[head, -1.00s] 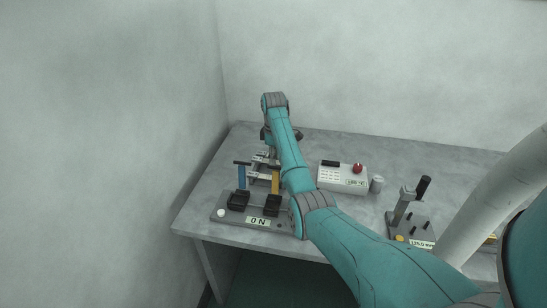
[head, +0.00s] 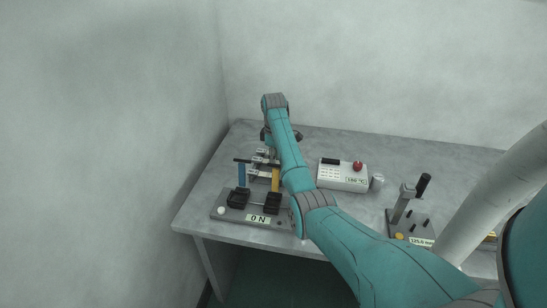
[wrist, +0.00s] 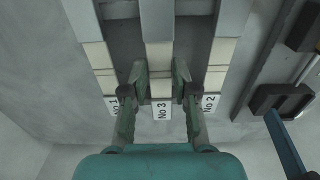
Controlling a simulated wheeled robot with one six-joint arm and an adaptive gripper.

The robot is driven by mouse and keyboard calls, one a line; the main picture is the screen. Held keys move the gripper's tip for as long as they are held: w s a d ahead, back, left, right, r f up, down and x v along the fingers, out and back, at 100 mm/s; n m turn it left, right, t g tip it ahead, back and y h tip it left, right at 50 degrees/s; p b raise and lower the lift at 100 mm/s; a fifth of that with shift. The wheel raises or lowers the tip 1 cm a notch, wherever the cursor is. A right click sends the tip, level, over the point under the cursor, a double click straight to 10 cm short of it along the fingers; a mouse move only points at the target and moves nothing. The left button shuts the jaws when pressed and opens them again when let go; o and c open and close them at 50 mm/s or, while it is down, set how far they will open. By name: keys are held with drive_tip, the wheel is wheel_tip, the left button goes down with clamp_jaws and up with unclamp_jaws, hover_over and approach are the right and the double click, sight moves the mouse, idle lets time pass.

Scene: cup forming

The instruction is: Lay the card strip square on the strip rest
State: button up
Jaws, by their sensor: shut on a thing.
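Three cream card strips lie side by side in the wrist view, tagged No 1, No 3 and No 2 from left to right. My gripper (wrist: 160,78) is shut on the middle strip (wrist: 159,57), tagged No 3, with a green finger on each side of it. The left strip (wrist: 99,57) and the right strip (wrist: 220,52) lie free beside the fingers. In the head view, my arm hides most of the gripper and strips. I cannot tell which part is the strip rest.
A base reading 0 N (head: 257,218) with black blocks, a blue post (head: 241,176) and a yellow post (head: 275,180) stands at the table's front left. A white box (head: 342,175) with a red knob and a lever stand (head: 408,215) are to the right. The back right table is clear.

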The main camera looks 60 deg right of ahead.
drive_tip(key=shift+f, duration=0.45)
idle(0.7)
drive_tip(key=o, duration=1.5)
drive_tip(key=shift+w, duration=0.1)
